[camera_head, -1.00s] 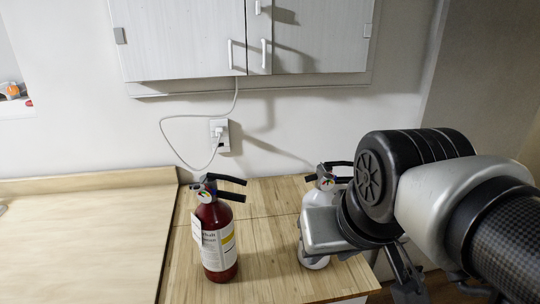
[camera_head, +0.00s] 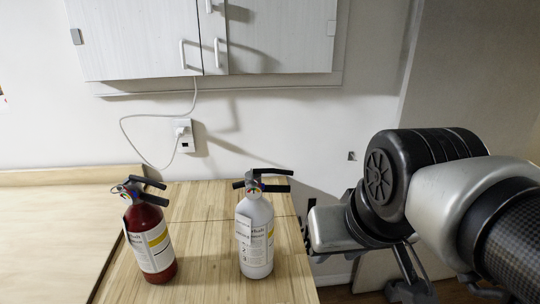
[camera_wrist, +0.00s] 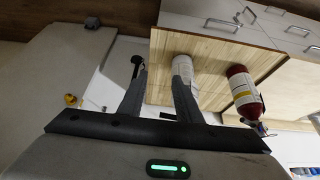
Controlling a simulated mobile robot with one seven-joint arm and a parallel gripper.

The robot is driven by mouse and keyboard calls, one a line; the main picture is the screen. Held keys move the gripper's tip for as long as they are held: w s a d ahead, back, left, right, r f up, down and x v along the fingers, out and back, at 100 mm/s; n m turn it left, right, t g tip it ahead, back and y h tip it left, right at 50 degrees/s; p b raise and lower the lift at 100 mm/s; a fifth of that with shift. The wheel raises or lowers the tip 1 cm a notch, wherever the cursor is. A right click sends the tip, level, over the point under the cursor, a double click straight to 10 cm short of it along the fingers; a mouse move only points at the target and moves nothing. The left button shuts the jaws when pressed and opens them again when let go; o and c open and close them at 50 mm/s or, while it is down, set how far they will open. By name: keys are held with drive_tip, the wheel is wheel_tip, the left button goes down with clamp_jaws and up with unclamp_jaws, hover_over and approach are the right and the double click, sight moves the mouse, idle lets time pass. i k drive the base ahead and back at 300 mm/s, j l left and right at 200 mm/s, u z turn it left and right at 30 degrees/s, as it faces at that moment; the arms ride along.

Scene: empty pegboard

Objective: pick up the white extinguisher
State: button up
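The white extinguisher (camera_head: 256,240) stands upright on the wooden counter in the head view, with a label on its front and a black handle on top. My gripper (camera_head: 308,230) is just to its right, apart from it. In the wrist view my gripper (camera_wrist: 160,72) is open, its two dark fingers spread with nothing held between them. The white extinguisher (camera_wrist: 184,68) shows there behind the right finger, which hides part of it.
A red extinguisher (camera_head: 150,243) stands left of the white one, with a gap between; it also shows in the wrist view (camera_wrist: 243,95). A cabinet (camera_head: 270,45) hangs above. A white cable runs to a wall outlet (camera_head: 184,136). The counter's right edge is near my gripper.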

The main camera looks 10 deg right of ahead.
sight(254, 214)
drive_tip(key=l, duration=0.9)
drive_tip(key=l+u, duration=0.1)
drive_tip(key=u, duration=0.3)
drive_tip(key=l+u, duration=0.15)
drive_tip(key=u, duration=0.25)
drive_tip(key=l+u, duration=0.15)
drive_tip(key=u, duration=0.25)
drive_tip(key=i, duration=0.05)
